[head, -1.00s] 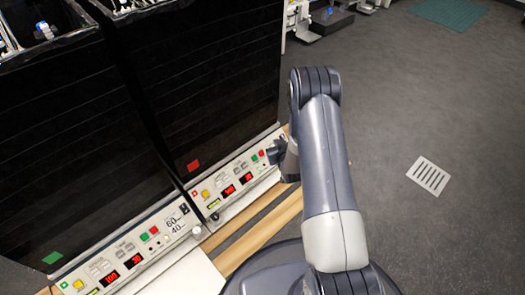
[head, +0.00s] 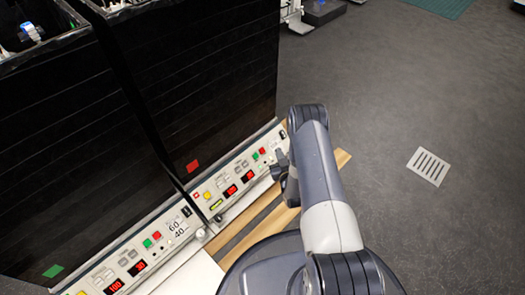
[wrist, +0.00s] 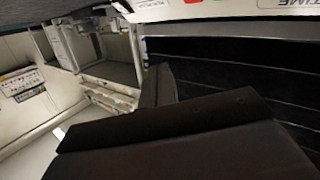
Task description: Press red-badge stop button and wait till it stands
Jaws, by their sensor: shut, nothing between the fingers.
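The red badge (head: 193,166) is on the dark front of the right-hand shaker. Its sloped control panel (head: 222,205) carries lit red displays (head: 230,190), a green button (head: 256,157) and a red stop button (head: 263,151) near its right end. My gripper (head: 279,166) is shut and empty, just right of these buttons; I cannot tell whether it touches the panel. In the wrist view, the dark fingers (wrist: 158,108) fill the middle and lower part, and a strip of white panel (wrist: 225,10) runs along the top edge. The stop button is not clearly seen there.
The left-hand shaker has a green badge (head: 53,271) and its own panel with a red button (head: 156,235). A wooden bench edge (head: 262,205) runs below the panels. The grey floor on the right is open, with a white floor grate (head: 428,166).

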